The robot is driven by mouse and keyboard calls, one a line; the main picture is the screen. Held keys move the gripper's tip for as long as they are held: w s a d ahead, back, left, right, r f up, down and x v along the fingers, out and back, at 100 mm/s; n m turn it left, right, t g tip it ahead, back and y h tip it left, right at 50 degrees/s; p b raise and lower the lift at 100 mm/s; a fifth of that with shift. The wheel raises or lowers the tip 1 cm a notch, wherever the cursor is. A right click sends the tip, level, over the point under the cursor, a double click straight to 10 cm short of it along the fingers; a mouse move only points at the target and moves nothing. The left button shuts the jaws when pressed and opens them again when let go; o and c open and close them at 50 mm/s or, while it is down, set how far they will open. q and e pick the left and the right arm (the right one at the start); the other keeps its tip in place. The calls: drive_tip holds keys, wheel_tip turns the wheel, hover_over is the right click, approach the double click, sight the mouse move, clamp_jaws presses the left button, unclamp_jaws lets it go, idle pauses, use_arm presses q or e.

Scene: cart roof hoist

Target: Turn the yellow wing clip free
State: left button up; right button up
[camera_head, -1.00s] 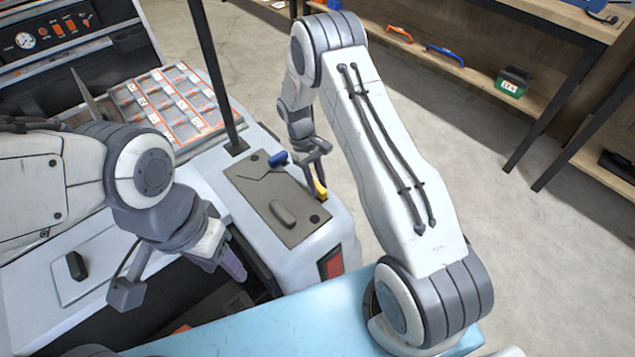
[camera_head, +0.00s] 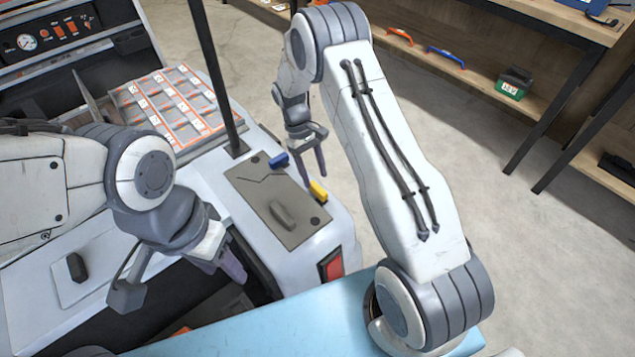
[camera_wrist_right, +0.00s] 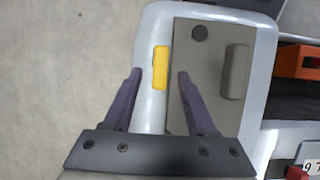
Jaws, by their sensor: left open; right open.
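The yellow wing clip (camera_head: 318,191) sits at the edge of a grey-brown plate (camera_head: 255,203) on the white cart body. In the right wrist view the yellow wing clip (camera_wrist_right: 160,67) lies lengthwise along the plate's edge (camera_wrist_right: 210,60). My right gripper (camera_head: 313,172) is open and empty, close above the clip. In the right wrist view its fingertips (camera_wrist_right: 158,75) are spread on either side of the clip, without visible contact. My left gripper (camera_head: 238,268) is open and empty, lower left over the cart's dark opening.
A blue clip (camera_head: 278,160) sits at the plate's far edge, near a dark upright pole (camera_head: 217,80). A raised handle (camera_head: 283,215) stands on the plate. A compartment tray (camera_head: 170,105) lies to the left. Open floor lies right of the cart.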

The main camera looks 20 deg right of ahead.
drive_tip(key=v, duration=0.6)
drive_tip(key=shift+r, duration=0.15)
